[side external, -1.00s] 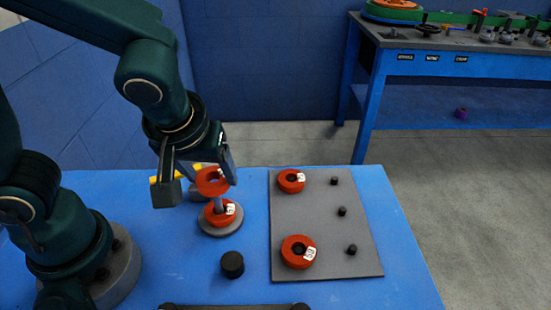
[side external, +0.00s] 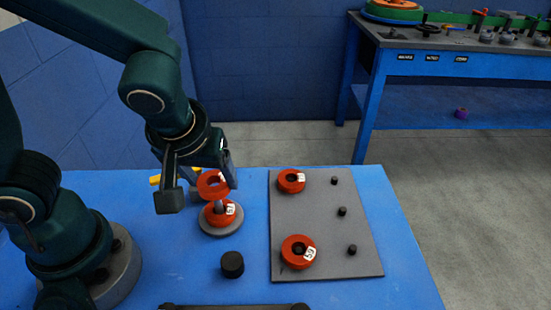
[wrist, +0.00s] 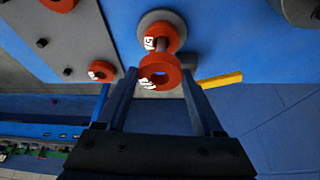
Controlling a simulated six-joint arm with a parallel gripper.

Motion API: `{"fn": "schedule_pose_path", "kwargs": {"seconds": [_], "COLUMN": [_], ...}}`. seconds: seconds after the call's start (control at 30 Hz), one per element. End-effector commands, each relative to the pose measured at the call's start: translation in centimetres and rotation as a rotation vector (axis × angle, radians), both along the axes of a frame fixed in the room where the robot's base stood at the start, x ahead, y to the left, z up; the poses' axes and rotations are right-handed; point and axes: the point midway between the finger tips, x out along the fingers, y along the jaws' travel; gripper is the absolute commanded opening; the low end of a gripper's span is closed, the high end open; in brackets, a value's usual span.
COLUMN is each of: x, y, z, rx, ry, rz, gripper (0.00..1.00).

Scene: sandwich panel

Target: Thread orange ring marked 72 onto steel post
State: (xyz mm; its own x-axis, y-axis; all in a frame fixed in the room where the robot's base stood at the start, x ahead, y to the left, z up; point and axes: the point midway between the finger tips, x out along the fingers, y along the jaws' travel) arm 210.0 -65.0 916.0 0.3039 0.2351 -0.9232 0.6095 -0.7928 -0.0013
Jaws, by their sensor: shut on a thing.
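My gripper (side external: 200,182) is shut on an orange ring (side external: 212,184), its fingers on either side of it in the wrist view (wrist: 160,72). The ring's white label is too small to read. The steel post (side external: 219,206) stands on a round grey base (side external: 222,231) under the held ring. Another orange ring (side external: 220,216) sits low around the post. A gap with bare post shows between the two rings.
A grey board (side external: 330,262) at the right carries two more labelled orange rings (side external: 291,181) (side external: 298,252) and several short black pegs. A black cylinder (side external: 232,264) stands in front of the base. A yellow bar (wrist: 221,79) lies behind the gripper.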

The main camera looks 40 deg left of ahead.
Motion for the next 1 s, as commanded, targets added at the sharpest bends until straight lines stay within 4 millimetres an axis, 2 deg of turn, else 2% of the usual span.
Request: {"fn": "schedule_pose_path", "kwargs": {"seconds": [0.5,1.0], "x": [-0.1,0.0], "y": [0.0,0.0], "z": [-1.5,-1.6], "rx": [-0.001,-0.002], "ry": [0.002,0.001], "rz": [-0.002,-0.002], "gripper": [0.13,0.13]}}
